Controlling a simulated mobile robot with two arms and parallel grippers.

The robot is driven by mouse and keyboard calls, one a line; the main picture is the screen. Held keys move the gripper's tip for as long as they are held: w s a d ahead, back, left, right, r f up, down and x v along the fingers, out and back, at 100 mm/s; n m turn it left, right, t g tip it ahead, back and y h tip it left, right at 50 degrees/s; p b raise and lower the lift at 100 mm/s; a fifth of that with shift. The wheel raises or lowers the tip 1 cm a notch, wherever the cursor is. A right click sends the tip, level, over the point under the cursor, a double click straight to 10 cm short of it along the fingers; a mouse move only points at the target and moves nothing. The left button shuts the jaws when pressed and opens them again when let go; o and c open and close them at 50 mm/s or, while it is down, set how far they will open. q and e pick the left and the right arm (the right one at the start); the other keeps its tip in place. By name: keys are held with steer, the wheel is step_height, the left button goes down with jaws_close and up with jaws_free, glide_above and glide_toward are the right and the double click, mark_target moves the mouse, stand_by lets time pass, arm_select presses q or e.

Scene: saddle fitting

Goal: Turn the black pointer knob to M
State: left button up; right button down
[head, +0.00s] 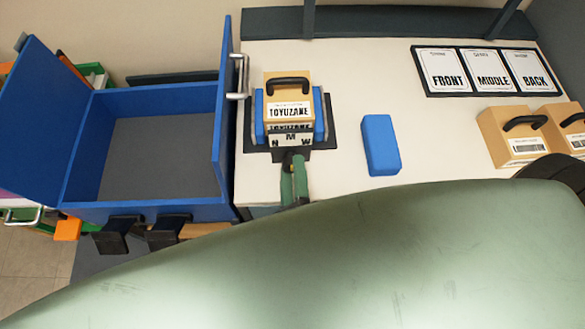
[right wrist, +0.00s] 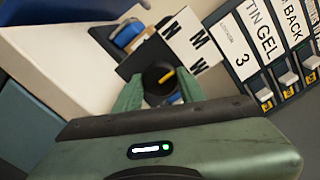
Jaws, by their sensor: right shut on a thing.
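The black pointer knob (right wrist: 153,85) shows in the right wrist view, with a yellow pointer mark that slants to the upper right. A white letter plate (right wrist: 188,38) beside it reads N, M and W. I cannot tell exactly which letter the mark meets. In the head view the same plate (head: 291,138) stands at the front of the fixture, and the knob is hidden by my gripper. My right gripper (head: 291,160) is shut on the knob, with one green finger on each side of it in the wrist view (right wrist: 157,88). My left gripper is not in view.
A tan TOYUZANE box (head: 289,93) with a black handle sits in the fixture above the plate. A blue block (head: 381,145) lies to the right on the white table (head: 350,90). A blue open bin (head: 150,100) stands left. FRONT, MIDDLE and BACK cards (head: 491,70) lie at the back right.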

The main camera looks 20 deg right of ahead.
stand_by(0.3)
steer(key=c, duration=0.9)
jaws_free()
steer(key=shift+w+d, duration=0.1)
steer(key=shift+w, duration=0.05)
steer(key=shift+o, duration=0.2)
